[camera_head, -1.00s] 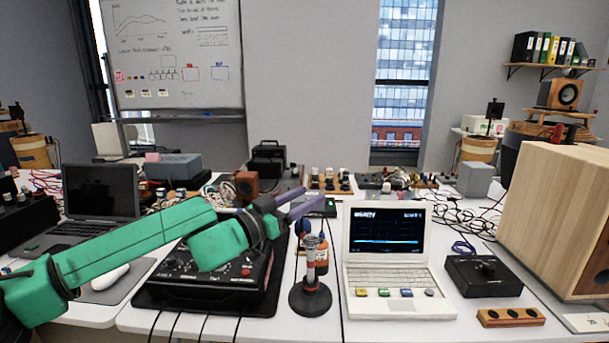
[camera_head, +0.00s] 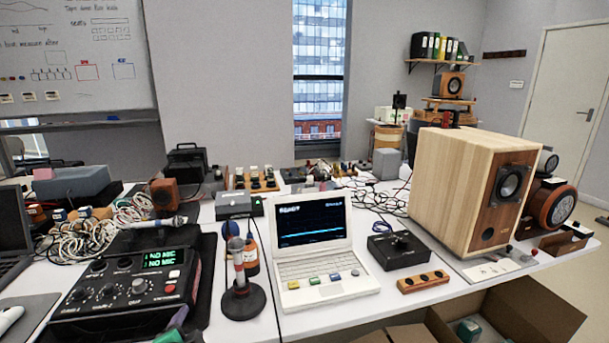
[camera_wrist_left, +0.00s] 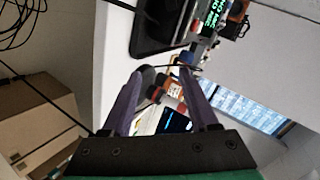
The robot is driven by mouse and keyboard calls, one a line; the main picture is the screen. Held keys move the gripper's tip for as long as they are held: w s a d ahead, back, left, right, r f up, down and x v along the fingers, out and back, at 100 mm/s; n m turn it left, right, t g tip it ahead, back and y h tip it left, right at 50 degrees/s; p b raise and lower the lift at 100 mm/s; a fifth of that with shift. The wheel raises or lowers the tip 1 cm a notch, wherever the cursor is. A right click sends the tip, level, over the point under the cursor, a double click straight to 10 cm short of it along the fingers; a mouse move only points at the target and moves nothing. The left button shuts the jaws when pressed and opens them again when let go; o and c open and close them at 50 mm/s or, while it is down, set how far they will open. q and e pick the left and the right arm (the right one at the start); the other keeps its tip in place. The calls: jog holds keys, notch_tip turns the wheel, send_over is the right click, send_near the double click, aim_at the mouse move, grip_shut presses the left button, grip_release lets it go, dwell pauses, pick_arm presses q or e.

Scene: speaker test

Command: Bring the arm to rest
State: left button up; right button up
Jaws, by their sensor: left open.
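My left gripper (camera_wrist_left: 158,85) shows in the left wrist view with its two purple fingers spread apart and nothing held between them. Beyond the fingers, apart from them, are the red-and-grey upright on a stand and the lit laptop screen. My right gripper is not in view.
The white table holds the upright on its round black base (camera_head: 243,304), a white laptop (camera_head: 320,270), a black knob box (camera_head: 398,250) and a large wooden speaker (camera_head: 462,190). Open cardboard boxes (camera_head: 530,305) stand below the table's front edge. Cables (camera_head: 110,220) lie at left.

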pick_arm(q)
jog(key=s+f+n+g+h, duration=0.3)
jog(key=s+f+n+g, duration=0.5)
jog(key=s+f, duration=0.8)
notch_tip(320, 180, down, 17)
jog(key=s+g+p, duration=0.2)
jog(key=s+p, duration=0.1)
jog(key=p, duration=0.2)
jog(key=s+a+f+p, duration=0.1)
jog(key=s+f+p, duration=0.1)
jog(key=s+f, duration=0.3)
jog(key=s+a+f+g+p, duration=0.1)
jog(key=s+f, duration=0.5)
jog(key=s, duration=0.6)
jog(key=shift+a+f+p, duration=0.15)
jog(key=shift+a+p, duration=0.55)
jog(key=shift+p, duration=0.3)
